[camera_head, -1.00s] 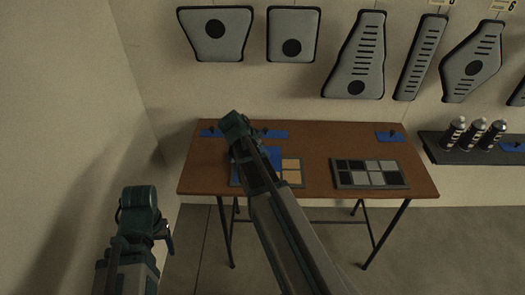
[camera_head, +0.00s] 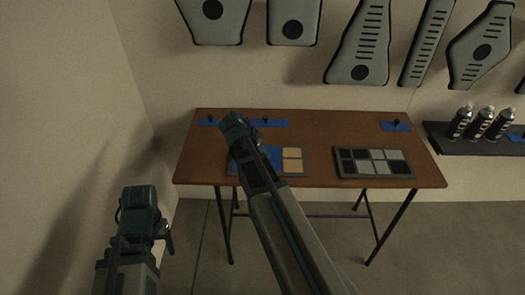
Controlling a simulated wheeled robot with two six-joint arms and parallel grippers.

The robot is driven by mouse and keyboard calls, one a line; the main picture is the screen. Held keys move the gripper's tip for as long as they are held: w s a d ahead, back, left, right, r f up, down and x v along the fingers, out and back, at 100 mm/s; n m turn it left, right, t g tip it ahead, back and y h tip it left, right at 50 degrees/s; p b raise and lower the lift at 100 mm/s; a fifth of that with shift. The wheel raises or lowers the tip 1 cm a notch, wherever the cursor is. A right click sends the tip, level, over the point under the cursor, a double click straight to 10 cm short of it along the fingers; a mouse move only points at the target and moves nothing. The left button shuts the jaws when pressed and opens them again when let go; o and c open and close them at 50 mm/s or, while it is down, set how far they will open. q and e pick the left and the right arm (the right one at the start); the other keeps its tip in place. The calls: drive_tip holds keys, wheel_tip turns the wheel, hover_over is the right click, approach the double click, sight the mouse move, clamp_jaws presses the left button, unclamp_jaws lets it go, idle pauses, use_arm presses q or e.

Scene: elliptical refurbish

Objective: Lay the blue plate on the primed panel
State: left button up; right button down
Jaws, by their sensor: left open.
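Two tiled panels lie on the brown table; no marking tells which is the primed one. The left panel (camera_head: 291,166) shows tan tiles and blue areas, partly hidden by my right arm. I cannot tell whether the blue there is a plate or tiles. The right panel (camera_head: 345,167) has grey and black tiles. Flat blue pieces with dark knobs lie at the table's back left (camera_head: 280,124) and back right (camera_head: 388,127). My left gripper (camera_head: 168,242) is open and empty, low at the left, away from the table. My right arm reaches over the left panel; its jaws are hidden.
The brown table (camera_head: 318,130) has bare room between the panels and along its right side. A dark shelf (camera_head: 450,141) with spray cans (camera_head: 480,124) stands at the right. Grey shaped panels (camera_head: 294,22) hang on the back wall. A wall closes the left side.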

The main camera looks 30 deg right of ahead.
drive_tip(key=shift+f, duration=0.2)
idle(0.6)
drive_tip(key=c, duration=0.5)
unclamp_jaws()
drive_tip(key=shift+c, duration=0.2)
drive_tip(key=shift+r, duration=0.1)
drive_tip(key=p+v, duration=1.1)
drive_tip(key=v, duration=0.2)
drive_tip(key=shift+a+r, duration=0.2)
drive_tip(key=shift+r, duration=0.1)
